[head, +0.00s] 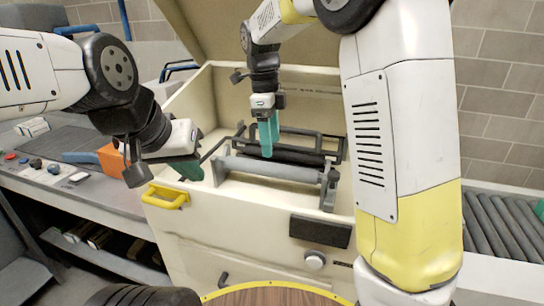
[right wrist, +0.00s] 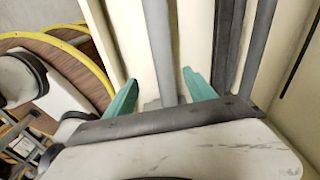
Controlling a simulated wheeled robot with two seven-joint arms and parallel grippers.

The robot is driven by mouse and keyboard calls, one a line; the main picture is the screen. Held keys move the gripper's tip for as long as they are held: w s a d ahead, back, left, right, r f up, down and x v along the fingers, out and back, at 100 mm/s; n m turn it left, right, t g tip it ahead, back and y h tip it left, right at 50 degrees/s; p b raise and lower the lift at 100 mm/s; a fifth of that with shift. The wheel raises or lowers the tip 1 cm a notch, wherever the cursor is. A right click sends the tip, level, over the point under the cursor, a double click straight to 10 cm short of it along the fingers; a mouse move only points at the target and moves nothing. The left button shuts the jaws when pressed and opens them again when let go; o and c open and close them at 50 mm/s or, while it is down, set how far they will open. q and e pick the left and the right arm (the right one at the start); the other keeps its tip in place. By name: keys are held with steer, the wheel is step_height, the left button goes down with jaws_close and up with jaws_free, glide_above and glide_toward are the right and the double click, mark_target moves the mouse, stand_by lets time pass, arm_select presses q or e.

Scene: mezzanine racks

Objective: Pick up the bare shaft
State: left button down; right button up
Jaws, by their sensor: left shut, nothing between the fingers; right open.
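A pale grey bare shaft (head: 270,170) lies across the front of a dark rack inside an open cream cabinet. A black roller (head: 290,154) lies parallel behind it. My right gripper (head: 267,140) points down with its teal fingers open, over the rack. In the right wrist view the grey shaft (right wrist: 160,45) runs between the lines of the two open fingers (right wrist: 160,92); I cannot tell the height gap. The dark roller (right wrist: 226,40) lies outside them. My left gripper (head: 188,166) is shut and empty beside the cabinet's left wall.
The cream cabinet (head: 185,245) has walls around the rack, a raised lid (head: 225,30) and a yellow handle (head: 166,196). A control bench (head: 75,185) stands left, with an orange block (head: 112,160). A roller conveyor (head: 500,225) lies right. A round wooden surface (head: 275,297) is at the front.

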mark_target(270, 164)
steer(key=shift+w+a+f+m, duration=0.15)
steer(key=shift+w+a+m, duration=0.15)
steer(key=shift+w+a, duration=0.1)
steer(key=shift+w+f, duration=0.1)
steer(key=shift+f, duration=0.2)
steer(key=f, duration=0.7)
steer(key=shift+d+f, duration=0.1)
steer(key=shift+d, duration=0.2)
steer(key=shift+c, duration=0.2)
jaws_close()
